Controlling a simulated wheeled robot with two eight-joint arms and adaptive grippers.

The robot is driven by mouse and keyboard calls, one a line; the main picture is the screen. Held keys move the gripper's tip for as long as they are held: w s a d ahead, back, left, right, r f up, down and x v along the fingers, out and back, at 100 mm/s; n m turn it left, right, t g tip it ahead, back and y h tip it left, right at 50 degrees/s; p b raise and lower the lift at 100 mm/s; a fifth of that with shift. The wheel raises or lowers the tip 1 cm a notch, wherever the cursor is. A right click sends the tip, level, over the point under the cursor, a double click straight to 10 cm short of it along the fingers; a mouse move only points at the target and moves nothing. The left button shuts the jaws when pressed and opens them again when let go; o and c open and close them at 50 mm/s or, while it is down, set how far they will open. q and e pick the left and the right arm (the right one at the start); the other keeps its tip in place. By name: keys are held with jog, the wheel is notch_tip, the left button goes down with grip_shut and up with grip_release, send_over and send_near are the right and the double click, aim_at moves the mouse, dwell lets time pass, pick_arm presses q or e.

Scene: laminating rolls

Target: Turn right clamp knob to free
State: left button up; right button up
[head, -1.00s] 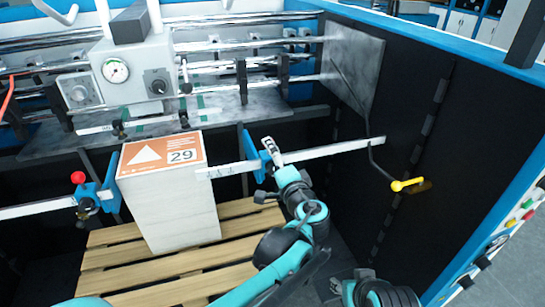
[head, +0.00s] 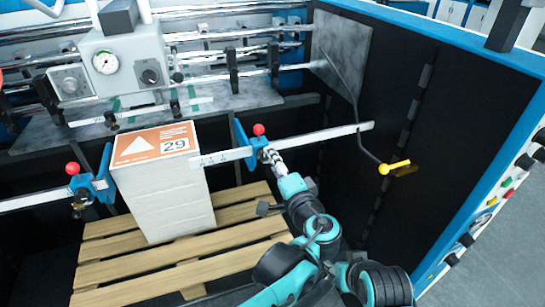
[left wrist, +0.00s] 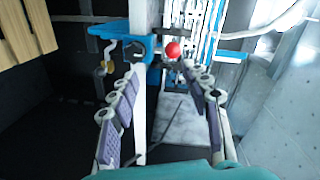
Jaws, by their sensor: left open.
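The right clamp (head: 243,140) is a blue block on a flat metal rail, right of the paper stack. Its red ball knob (head: 259,129) stands on top, uncovered. My left gripper (head: 270,155) is close beside the clamp, just below and right of the knob. In the left wrist view the two fingers of my left gripper (left wrist: 165,75) are spread, with nothing held between them. The red knob (left wrist: 172,49) lies beyond the fingertips, between their lines, with the blue clamp body (left wrist: 125,30) to its left. Contact with the clamp cannot be told. My right gripper is not seen.
The paper stack (head: 165,200) stands on a wooden pallet (head: 115,280). A second blue clamp with a red knob (head: 72,168) is left of it. A gauge panel (head: 125,65) is behind.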

pick_arm(q)
jog(key=shift+s+d, duration=0.15)
jog(key=shift+s, duration=0.4)
jog(key=s+a+f+n+g, duration=0.3)
jog(key=a+f, duration=0.2)
jog(key=a, duration=0.4)
jog(key=s+a+f+n+g, duration=0.2)
jog(key=s+a+f+g, duration=0.2)
jog(key=a, duration=0.5)
jog(key=s+a+f+n+g+h, duration=0.2)
jog(key=s+f+n+h, duration=0.3)
jog(key=s, duration=0.6)
notch_tip(320, 180, down, 2)
jog(key=shift+s+a+f+n, duration=0.1)
jog(key=shift+s+a+n, duration=0.25)
jog(key=shift+n, duration=0.25)
